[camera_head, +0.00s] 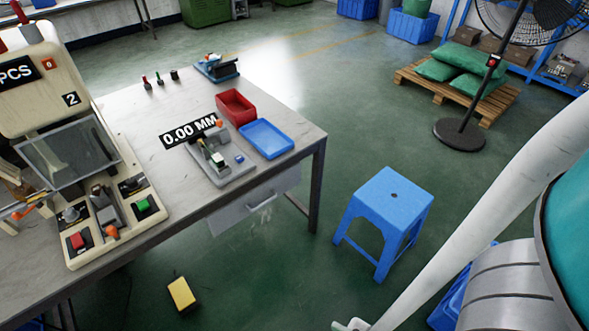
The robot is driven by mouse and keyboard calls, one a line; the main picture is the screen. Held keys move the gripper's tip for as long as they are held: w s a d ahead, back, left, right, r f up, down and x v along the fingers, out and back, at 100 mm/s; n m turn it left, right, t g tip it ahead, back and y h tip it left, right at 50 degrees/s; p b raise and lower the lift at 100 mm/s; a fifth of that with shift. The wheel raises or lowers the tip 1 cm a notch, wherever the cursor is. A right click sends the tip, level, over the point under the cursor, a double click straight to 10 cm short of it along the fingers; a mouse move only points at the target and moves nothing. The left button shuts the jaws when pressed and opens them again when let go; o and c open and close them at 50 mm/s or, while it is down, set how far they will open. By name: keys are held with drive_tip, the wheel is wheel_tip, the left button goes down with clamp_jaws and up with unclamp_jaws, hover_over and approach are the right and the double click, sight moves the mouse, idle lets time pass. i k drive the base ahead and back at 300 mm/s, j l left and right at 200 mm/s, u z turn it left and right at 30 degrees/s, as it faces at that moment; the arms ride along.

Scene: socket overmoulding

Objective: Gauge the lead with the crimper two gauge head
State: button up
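A gauge fixture stands on the workbench, with a grey base plate (225,178), a small upright head (214,157) and a black display (190,132) reading 0.00 MM. A cream crimping machine (45,105) marked 2 stands at the left, with a clear guard (70,155) in front and red and green buttons on its base. A thin orange-yellow piece (28,211) shows at the machine's left side; I cannot tell whether it is the lead. My arm crosses the right side of the view.
A red tray (236,105) and a blue tray (266,138) lie beside the gauge on the workbench (140,200). A blue stool (385,205) stands right of the bench. A yellow block (182,295) lies on the floor. A fan base (460,135) and pallet (480,100) stand behind.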

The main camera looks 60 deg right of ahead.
sight(222, 134)
drive_tip(key=i+l, duration=0.75)
drive_tip(key=i, duration=0.2)
